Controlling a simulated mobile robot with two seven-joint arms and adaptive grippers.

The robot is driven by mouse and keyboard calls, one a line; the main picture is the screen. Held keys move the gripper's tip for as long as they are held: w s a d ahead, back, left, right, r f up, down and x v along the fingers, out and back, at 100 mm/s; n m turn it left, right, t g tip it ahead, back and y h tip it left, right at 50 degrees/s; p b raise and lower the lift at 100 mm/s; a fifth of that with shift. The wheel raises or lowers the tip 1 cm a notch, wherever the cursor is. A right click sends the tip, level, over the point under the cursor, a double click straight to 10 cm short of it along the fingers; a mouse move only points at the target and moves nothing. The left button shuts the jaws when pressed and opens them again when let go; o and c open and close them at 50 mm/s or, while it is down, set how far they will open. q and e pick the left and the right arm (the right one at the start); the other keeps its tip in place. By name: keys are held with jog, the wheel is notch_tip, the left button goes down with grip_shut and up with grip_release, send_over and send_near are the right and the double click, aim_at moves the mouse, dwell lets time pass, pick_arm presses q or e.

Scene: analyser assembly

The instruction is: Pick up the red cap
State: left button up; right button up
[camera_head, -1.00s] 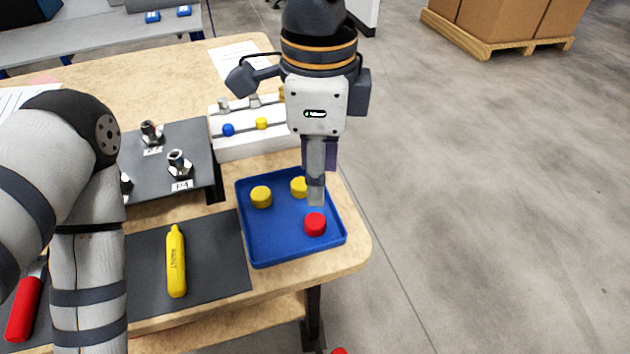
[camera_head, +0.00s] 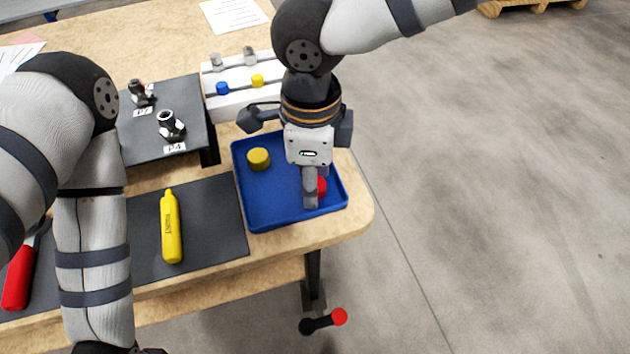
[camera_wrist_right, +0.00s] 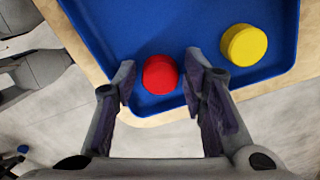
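The red cap (camera_head: 321,187) lies in the blue tray (camera_head: 262,213), near its right side, partly hidden behind my right gripper (camera_head: 311,203) in the head view. In the right wrist view the red cap (camera_wrist_right: 160,74) sits between the spread fingertips of my right gripper (camera_wrist_right: 160,84), a little beyond them. The right gripper is open and empty, pointing down over the tray. My left arm (camera_head: 88,230) stands at the left of the head view; its gripper is out of the picture.
A yellow cap (camera_head: 258,159) is in the tray; one also shows in the right wrist view (camera_wrist_right: 244,45). A yellow marker (camera_head: 171,228) lies on a dark mat. A white rack (camera_head: 232,97) and a grey plate with fittings (camera_head: 150,145) stand behind. The table's edge is close by on the right.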

jog(key=c, duration=0.5)
jog(key=shift+r, duration=0.15)
jog(key=shift+c, duration=0.2)
